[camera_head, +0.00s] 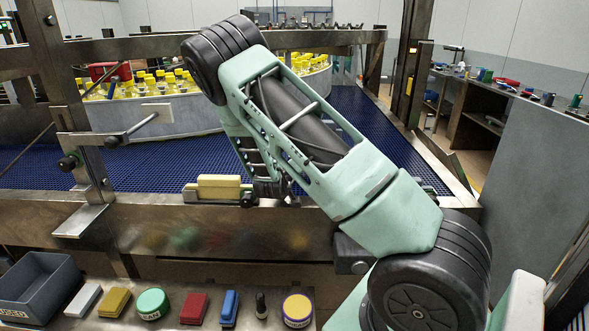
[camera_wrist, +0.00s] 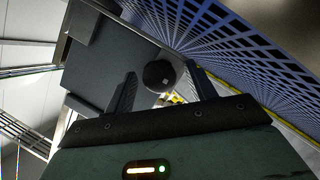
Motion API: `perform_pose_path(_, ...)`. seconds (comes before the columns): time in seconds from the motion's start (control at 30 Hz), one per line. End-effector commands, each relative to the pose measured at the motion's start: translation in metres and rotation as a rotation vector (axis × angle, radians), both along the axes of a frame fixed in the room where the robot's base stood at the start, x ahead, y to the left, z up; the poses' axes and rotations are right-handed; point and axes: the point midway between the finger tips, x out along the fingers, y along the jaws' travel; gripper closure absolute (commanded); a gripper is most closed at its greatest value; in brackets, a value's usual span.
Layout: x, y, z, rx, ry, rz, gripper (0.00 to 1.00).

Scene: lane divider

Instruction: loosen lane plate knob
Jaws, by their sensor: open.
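A round black knob (camera_wrist: 159,76) with a small pale square on its face shows in the wrist view, in front of a dark grey plate (camera_wrist: 112,62). My gripper (camera_wrist: 161,73) is open, with one finger on each side of the knob. Gaps show between the fingers and the knob, and I see no contact. In the head view my arm hides most of my gripper. Black knobs show there at the left post (camera_head: 68,162) and beside a yellow block (camera_head: 219,187) on the conveyor's front rail. I cannot tell which knob matches the wrist view.
The blue conveyor belt (camera_head: 150,166) runs behind the steel front rail (camera_head: 150,225). Yellow-capped bottles (camera_head: 150,84) stand behind a curved grey guide. A grey bin (camera_head: 38,285) and several small items, including a red block (camera_head: 194,307), line the front shelf.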

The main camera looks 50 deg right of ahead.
Motion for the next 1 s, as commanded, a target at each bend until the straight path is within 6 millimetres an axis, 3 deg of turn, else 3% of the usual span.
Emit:
perform_pose_path(0.27, -0.009, 0.023, 0.005, 0.002, -0.001, 0.002, 0.45)
perform_pose_path(0.7, -0.050, 0.111, 0.035, 0.001, -0.001, 0.005, 0.45)
perform_pose_path(1.0, -0.068, 0.147, 0.047, 0.000, 0.000, 0.001, 0.45)
